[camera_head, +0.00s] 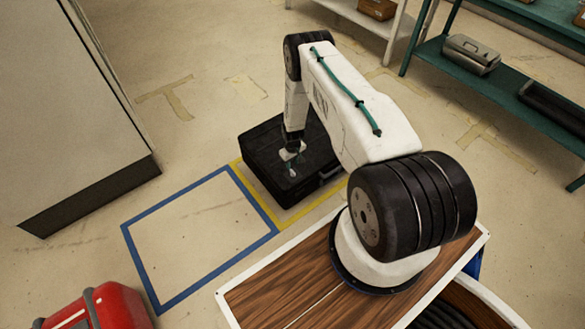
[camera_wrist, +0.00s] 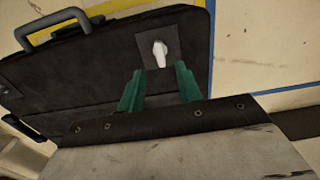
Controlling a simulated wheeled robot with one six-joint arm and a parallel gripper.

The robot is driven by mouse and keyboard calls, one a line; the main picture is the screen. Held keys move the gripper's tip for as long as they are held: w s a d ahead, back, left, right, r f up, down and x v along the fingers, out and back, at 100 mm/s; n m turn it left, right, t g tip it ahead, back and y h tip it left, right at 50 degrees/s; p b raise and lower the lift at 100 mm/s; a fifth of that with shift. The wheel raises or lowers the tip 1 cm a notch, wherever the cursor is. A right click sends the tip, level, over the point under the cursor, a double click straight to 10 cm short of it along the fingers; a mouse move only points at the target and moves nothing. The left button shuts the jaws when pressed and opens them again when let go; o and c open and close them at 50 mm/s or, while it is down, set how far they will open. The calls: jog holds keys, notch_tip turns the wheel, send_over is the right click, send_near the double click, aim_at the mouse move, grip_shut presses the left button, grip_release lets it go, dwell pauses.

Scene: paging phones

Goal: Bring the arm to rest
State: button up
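My arm reaches out over a black case (camera_head: 262,150) that lies on the floor inside a yellow taped outline. My gripper (camera_wrist: 159,69) has its two green fingers apart, with nothing between them. The case also fills the upper part of the wrist view (camera_wrist: 80,85), with its grey handle at upper left. A small white piece (camera_wrist: 160,52) on a dark square patch sits on the case just beyond the fingertips. In the head view my gripper (camera_head: 291,154) is small and partly hidden; whether it touches the case I cannot tell.
A blue taped square (camera_head: 185,290) on the floor beside the case is empty. A red container (camera_head: 120,306) stands at lower left and a grey cabinet (camera_head: 70,110) at left. Green shelving (camera_head: 500,88) with a metal box (camera_head: 470,54) is at upper right.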

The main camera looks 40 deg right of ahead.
jog(key=shift+r, duration=0.95)
jog(key=s+a+r+m+g+y, duration=0.1)
jog(key=s+a+r+g, duration=0.15)
jog(key=s, duration=0.45)
jog(key=s+a+r+g, duration=0.1)
jog(key=s+a+r, duration=0.15)
jog(key=r, duration=1.25)
jog(key=s+a+r+m, duration=0.1)
jog(key=s+a+r, duration=0.15)
jog(key=r, duration=1.25)
jog(key=s+a+r+g, duration=0.1)
jog(key=a+r, duration=0.2)
jog(key=r, duration=1.1)
jog(key=s+a+r+t, duration=0.3)
jog(key=s+a+r, duration=0.1)
jog(key=s+r, duration=0.7)
jog(key=s+a+r+n+t+h, duration=0.1)
jog(key=s+a+r+t, duration=0.2)
jog(key=s+r, duration=0.8)
notch_tip(320, 180, up, 2)
jog(key=shift+s+a+r, duration=0.2)
jog(key=shift+a, duration=0.7)
